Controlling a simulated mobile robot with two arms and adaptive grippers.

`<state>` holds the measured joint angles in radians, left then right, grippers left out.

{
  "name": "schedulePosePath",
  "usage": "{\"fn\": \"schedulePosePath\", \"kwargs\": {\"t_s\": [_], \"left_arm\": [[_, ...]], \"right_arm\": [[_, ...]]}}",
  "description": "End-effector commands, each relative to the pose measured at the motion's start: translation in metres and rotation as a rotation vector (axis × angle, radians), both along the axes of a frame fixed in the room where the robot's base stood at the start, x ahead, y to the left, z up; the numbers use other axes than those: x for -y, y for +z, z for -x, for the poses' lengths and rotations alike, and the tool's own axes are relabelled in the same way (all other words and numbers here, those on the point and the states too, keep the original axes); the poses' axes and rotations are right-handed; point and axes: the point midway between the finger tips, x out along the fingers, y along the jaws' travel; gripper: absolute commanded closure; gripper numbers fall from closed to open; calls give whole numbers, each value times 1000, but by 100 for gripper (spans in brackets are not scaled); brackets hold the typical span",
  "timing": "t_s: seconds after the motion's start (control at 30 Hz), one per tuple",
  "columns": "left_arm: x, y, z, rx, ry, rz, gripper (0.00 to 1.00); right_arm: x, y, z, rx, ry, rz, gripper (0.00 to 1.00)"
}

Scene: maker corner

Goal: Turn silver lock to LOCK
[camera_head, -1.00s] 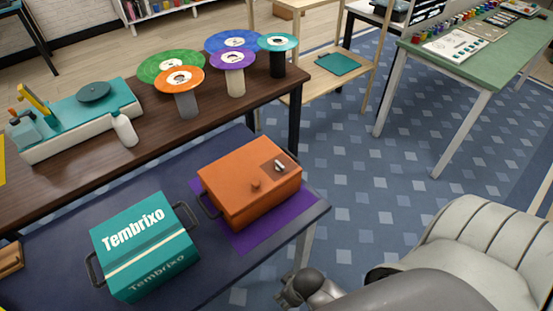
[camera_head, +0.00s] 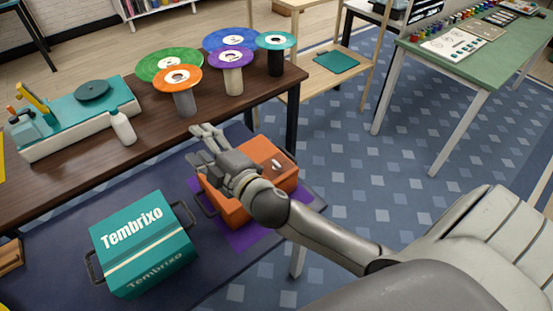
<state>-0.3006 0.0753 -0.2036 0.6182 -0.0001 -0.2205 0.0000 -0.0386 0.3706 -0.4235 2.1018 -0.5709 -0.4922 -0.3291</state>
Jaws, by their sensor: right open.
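The orange box (camera_head: 287,180) stands on a purple mat on the dark blue table. The silver lock (camera_head: 277,166) shows on a brown plate at the right of the box's top. I cannot read any LOCK marking. My right gripper (camera_head: 203,143) is open and empty, and reaches over the box from the right. Its fingers point to the upper left, past the box's far left corner, and look apart from the lock. The gripper and wrist hide the left and middle of the box, with its knob. My left gripper is not in view.
A teal Tembrixo box (camera_head: 145,243) with dark side handles stands on the same table (camera_head: 60,285). Behind it, a brown table (camera_head: 75,190) bears several coloured discs on posts, a white bottle (camera_head: 123,128) and a teal-topped machine (camera_head: 93,108).

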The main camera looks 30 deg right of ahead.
Motion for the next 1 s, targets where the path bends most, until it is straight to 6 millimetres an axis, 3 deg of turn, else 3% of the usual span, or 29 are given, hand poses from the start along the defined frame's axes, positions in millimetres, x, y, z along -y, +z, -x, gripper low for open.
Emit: {"fn": "schedulePosePath", "kwargs": {"t_s": [0.03,0.1,0.2,0.33,0.47,0.57,0.63,0.73,0.87,0.9,1.0], "left_arm": [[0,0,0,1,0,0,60],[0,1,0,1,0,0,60],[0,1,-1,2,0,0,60],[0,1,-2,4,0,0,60],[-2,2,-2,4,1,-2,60],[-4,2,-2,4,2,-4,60],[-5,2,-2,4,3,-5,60],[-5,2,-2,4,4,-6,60],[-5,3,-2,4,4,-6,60],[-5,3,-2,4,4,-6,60],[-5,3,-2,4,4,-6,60]], "right_arm": [[-20,31,-9,144,90,124,45],[-52,61,-9,331,216,299,45],[-95,86,2,587,398,564,45],[-134,80,25,876,650,927,45],[-139,40,41,1095,927,1299,45],[-111,-1,42,1199,1170,1584,45],[-75,-27,37,1225,1358,1772,45],[-7,-53,27,1189,1642,1998,45],[84,-60,18,1043,1979,2176,45],[108,-58,17,-967,-2015,-2153,45],[154,-51,17,-798,-2042,-2054,45]]}}
